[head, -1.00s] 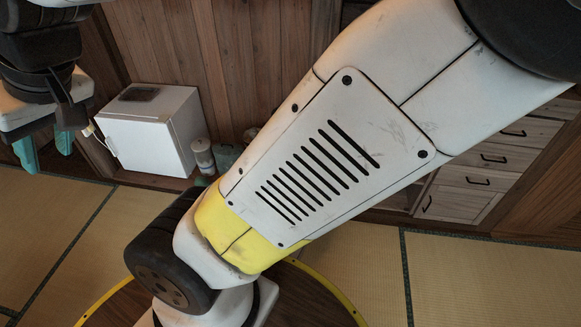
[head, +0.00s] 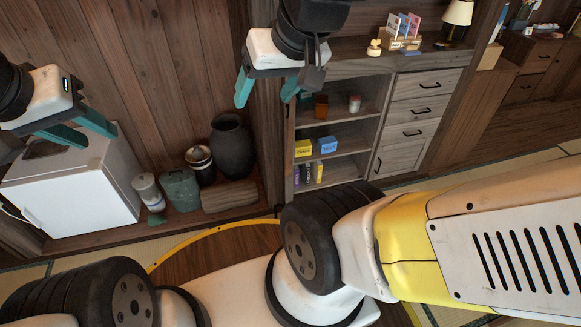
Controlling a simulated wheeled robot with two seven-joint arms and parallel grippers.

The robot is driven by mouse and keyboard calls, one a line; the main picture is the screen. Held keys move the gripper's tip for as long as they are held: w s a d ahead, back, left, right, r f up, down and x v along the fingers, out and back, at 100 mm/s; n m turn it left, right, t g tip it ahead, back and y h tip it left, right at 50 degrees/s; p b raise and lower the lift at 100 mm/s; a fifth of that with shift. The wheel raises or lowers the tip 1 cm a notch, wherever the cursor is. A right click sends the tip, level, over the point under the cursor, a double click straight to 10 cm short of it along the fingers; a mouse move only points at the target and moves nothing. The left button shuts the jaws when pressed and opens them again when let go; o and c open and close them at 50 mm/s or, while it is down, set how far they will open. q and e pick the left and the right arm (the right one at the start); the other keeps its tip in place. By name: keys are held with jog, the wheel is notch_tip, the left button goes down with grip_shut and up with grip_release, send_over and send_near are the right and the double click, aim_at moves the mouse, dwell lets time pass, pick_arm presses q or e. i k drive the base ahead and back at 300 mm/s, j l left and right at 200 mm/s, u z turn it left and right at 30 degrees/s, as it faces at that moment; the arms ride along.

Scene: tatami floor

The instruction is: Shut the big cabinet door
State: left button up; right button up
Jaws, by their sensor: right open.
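The big wooden cabinet (head: 397,165) stands at the back, right of centre in the head view. Its left section is open, with shelves showing, and its right section has drawers. A narrow upright wooden panel (head: 288,150) shows at the left edge of the open section; I cannot tell whether it is the swung-open door. My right gripper (head: 264,100) is open and empty, its teal fingers pointing down in front of the cabinet's upper left. My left gripper (head: 100,135) is open, with teal fingers apart above the white box. I cannot tell whether either gripper touches anything.
A white box-like appliance (head: 75,195) stands at the left. A white jar (head: 147,190), a grey-green container (head: 181,190) and a dark vase (head: 232,145) stand between it and the cabinet. Small boxes (head: 327,145) sit on the shelves. Tatami floor (head: 500,165) shows at the right.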

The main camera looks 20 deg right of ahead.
aim_at(289, 172)
jog(key=i+j+z, duration=0.15)
jog(key=z, duration=0.25)
jog(key=i+j+z, duration=0.15)
jog(key=z, duration=0.25)
jog(key=i+j+z, duration=0.1)
jog(key=j+z, duration=0.15)
jog(key=z, duration=0.15)
jog(key=k, duration=0.5)
